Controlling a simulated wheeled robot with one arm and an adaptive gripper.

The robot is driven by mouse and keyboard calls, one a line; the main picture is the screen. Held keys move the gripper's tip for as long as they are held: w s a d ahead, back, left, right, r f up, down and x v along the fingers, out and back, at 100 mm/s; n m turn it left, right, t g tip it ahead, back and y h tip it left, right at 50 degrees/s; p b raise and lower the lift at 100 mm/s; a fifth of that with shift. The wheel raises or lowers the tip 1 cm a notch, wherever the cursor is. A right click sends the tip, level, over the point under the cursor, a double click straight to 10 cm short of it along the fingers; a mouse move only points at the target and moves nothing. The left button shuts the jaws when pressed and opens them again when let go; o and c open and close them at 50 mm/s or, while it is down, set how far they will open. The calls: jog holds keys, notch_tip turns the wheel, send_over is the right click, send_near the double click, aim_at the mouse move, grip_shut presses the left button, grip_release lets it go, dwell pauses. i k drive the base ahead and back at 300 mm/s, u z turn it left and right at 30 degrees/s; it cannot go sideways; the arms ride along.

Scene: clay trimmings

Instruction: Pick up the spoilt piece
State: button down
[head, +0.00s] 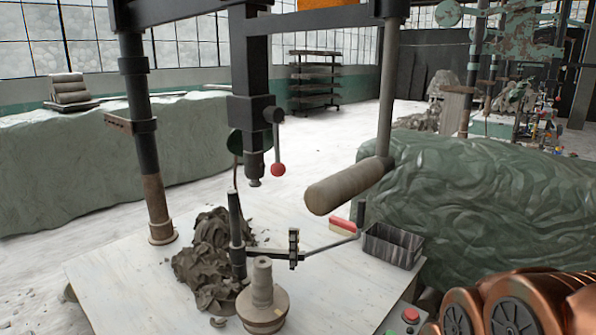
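A stepped, pale brown clay-like piece (263,283) stands upright near the front of the pale work table (335,300). It has a narrow neck and a wide round base. A heap of dark grey-brown clay trimmings (206,268) lies just behind it and to its left. I cannot tell for sure which of these is the spoilt piece. My gripper is not in view; only copper-coloured parts of my own arm show at the bottom right.
A dark press column (252,125) with a red-knobbed lever (278,169) hangs above the table. A thick roller-like handle (345,187) juts over its right side. A small dark box (392,246) and a red-and-white block (343,226) stand at the back right.

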aim_at(262, 288)
jog(key=u, duration=2.6)
jog(key=k, duration=0.7)
jog(key=z, duration=0.85)
jog(key=i, duration=0.45)
jog(key=u, duration=0.05)
